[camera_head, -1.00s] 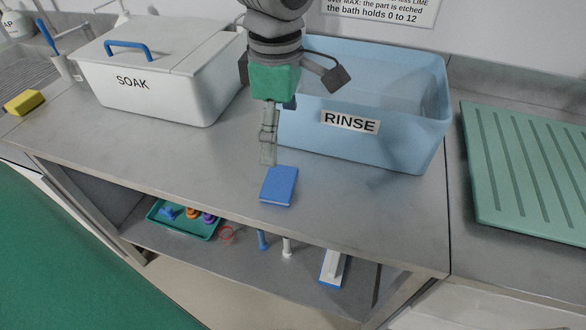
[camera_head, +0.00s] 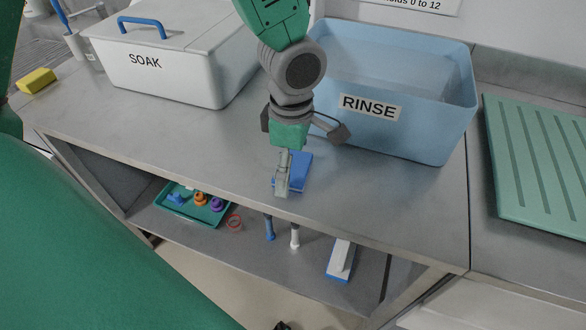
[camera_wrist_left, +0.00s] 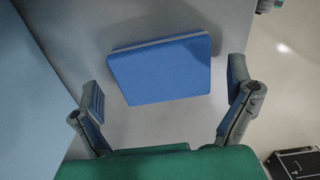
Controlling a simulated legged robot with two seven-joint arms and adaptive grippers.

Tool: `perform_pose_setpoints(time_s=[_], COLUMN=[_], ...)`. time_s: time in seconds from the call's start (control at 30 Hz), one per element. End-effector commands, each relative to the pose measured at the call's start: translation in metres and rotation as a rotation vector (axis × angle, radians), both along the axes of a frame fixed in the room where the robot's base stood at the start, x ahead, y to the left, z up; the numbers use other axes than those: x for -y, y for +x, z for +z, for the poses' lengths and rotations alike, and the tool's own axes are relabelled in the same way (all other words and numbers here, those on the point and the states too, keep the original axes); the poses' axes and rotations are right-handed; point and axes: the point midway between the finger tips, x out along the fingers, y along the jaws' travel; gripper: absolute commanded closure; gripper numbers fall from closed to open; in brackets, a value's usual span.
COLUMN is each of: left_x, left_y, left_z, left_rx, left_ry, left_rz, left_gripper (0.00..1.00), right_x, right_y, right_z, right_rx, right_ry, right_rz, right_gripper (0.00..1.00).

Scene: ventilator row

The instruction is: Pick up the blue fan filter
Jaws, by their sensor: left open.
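The blue fan filter (camera_head: 300,170) is a flat blue block lying on the grey metal bench, in front of the RINSE bath. My left gripper (camera_head: 283,186) is over it in the head view and hides its left part. In the left wrist view the filter (camera_wrist_left: 162,70) lies ahead, between the two spread fingers of the left gripper (camera_wrist_left: 165,110). The fingers are open and apart from the filter on both sides, with nothing held. My right gripper is not seen in either view.
The blue RINSE bath (camera_head: 400,128) stands just behind the filter. The white SOAK box (camera_head: 160,75) is at the left. A green ribbed mat (camera_head: 540,165) lies at the right. The shelf below holds a teal tray (camera_head: 180,212) and several small items. The bench's front edge is close.

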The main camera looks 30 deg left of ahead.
Motion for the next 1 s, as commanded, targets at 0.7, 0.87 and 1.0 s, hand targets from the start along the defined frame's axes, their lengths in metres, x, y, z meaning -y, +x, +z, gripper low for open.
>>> perform_pose_setpoints(time_s=[0.7, 0.87, 1.0], left_x=[0.000, 0.001, 0.001], left_y=[0.000, 0.001, 0.001], left_z=[0.001, 0.022, 0.052], left_rx=[0.003, 0.006, 0.008], left_ry=[0.001, 0.000, -0.001], left_rz=[-0.001, 0.000, 0.000], left_gripper=[0.48, 0.48, 0.48], right_x=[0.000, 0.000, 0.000], right_y=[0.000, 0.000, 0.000], right_z=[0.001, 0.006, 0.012], right_rx=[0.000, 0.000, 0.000], right_ry=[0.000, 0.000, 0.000], right_rz=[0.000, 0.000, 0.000], right_gripper=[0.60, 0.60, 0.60])
